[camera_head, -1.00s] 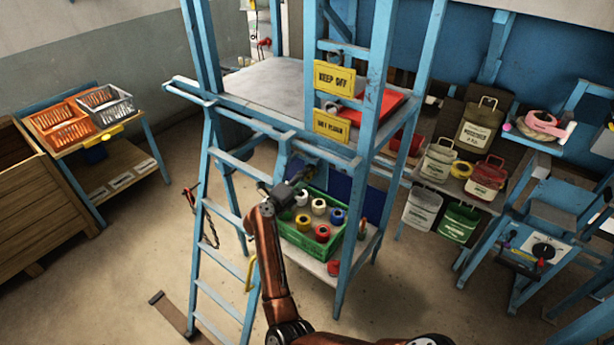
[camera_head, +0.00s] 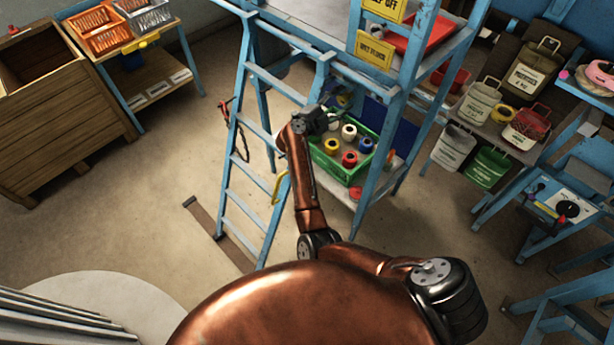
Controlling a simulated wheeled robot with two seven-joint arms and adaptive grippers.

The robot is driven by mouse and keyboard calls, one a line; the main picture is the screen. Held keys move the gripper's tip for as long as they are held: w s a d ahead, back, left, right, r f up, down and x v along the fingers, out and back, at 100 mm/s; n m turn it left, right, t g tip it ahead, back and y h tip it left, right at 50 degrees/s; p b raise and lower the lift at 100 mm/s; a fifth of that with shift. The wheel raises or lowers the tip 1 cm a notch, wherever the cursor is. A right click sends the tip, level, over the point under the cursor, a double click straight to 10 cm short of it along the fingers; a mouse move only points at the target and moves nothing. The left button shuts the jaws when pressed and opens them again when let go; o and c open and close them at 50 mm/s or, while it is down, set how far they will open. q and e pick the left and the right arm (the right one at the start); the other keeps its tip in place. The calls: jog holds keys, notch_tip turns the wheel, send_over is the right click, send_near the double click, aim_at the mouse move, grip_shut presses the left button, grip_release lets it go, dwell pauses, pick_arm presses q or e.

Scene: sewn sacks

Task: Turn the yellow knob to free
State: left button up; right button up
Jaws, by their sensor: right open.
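My right gripper (camera_head: 322,119) is dark and small in the head view, at the end of my copper-coloured arm. I cannot make out a yellow knob for certain. A small yellowish patch (camera_head: 343,101) shows just behind the gripper, too small to identify. A curved yellow handle (camera_head: 278,187) is on the ladder's right rail. My left gripper is out of view.
The blue ladder (camera_head: 251,165) stands left of my arm. Several coloured spools sit in the crate. Yellow signs (camera_head: 373,50) hang on the stand. A work table with a black dial (camera_head: 568,208) is at right. A wooden bin (camera_head: 60,110) is at left, with clear floor before it.

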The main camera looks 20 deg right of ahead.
jog(key=n, duration=0.2)
jog(key=shift+n, duration=1.4)
jog(key=shift+n+b, duration=0.4)
jog(key=shift+n, duration=0.7)
jog(key=n+b, duration=0.1)
jog(key=n, duration=0.2)
jog(key=s+a+n+t+y+b, duration=0.25)
jog(key=a+n+t+y, duration=0.65)
jog(key=a+n+t, duration=0.45)
jog(key=s+a+f+n+g+y+b, duration=0.1)
jog(key=s+f+n+y+b, duration=0.1)
jog(key=f, duration=1.4)
jog(key=s+a+f+n+g+y+b, duration=0.2)
jog(key=f+y, duration=0.3)
jog(key=f, duration=1.1)
jog(key=shift+s+f+y, duration=0.15)
jog(key=shift+y, duration=0.15)
